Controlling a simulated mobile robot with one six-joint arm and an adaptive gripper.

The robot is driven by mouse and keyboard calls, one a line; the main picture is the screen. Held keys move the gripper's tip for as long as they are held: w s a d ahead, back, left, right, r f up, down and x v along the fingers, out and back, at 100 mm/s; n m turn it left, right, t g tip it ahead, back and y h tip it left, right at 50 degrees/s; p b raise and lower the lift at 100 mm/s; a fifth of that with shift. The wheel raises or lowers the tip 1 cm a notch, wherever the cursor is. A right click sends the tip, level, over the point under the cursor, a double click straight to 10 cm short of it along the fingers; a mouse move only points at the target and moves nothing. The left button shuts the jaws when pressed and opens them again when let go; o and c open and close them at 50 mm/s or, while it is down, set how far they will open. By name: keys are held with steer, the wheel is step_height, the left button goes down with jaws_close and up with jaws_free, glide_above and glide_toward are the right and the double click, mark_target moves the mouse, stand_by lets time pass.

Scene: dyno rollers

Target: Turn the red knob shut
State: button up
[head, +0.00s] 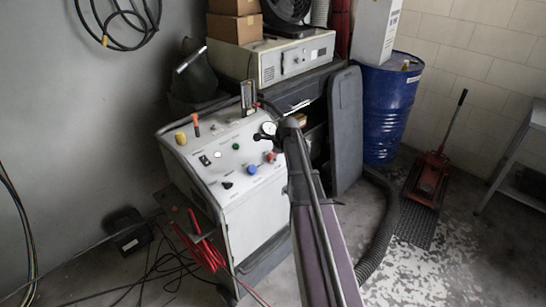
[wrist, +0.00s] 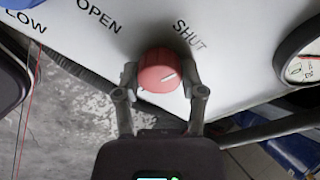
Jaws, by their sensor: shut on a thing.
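The red knob (wrist: 158,68) sits on the white panel in the wrist view, between the two fingers of my gripper (wrist: 160,78). The fingers are shut on its left and right sides. The printed word OPEN (wrist: 98,17) is up and left of the knob, and SHUT (wrist: 189,37) is up and right. In the head view the red knob (head: 270,156) shows on the machine's panel, left of my arm. My fingers cannot be made out clearly there.
A round gauge (wrist: 303,62) is right of the knob in the wrist view. A blue knob (head: 251,168) sits near it on the white console (head: 232,148). A dark grey panel (head: 346,125), a blue drum (head: 388,105) and a red floor jack (head: 430,178) stand to the right.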

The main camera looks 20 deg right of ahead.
steer(key=shift+s+n, duration=0.1)
steer(key=shift+n, duration=0.9)
steer(key=o, duration=1.1)
steer(key=shift+o, duration=0.2)
steer(key=shift+m, duration=0.3)
